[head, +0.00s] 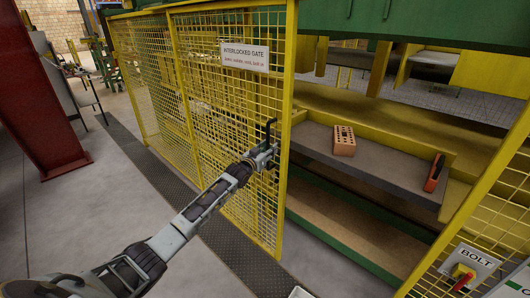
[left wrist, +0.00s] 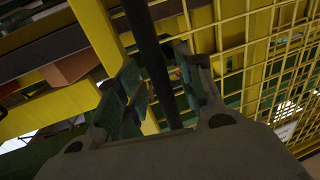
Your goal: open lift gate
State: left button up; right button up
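The yellow mesh lift gate (head: 225,110) carries a white sign reading "INTERLOCKED GATE" (head: 245,56). It stands upright on the left, beside the opening to the shelf. A black handle bar (head: 269,132) is on the gate near its right edge. My left gripper (head: 266,155) is at the handle's lower part. In the left wrist view the dark handle bar (left wrist: 154,65) runs between the two fingers of the gripper (left wrist: 160,75), with small gaps visible on both sides, so it looks open around the bar. My right gripper is not in view.
A BOLT switch box (head: 469,268) is on the yellow fence at lower right. A dark red column (head: 40,100) stands at left, with clear floor between.

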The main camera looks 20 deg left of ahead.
pick_arm(q)
jog(key=s+a, duration=0.1)
jog(key=s, duration=1.1)
jog(key=shift+a, duration=0.4)
dwell(0.4)
jog(key=shift+w, duration=0.1)
dwell(0.6)
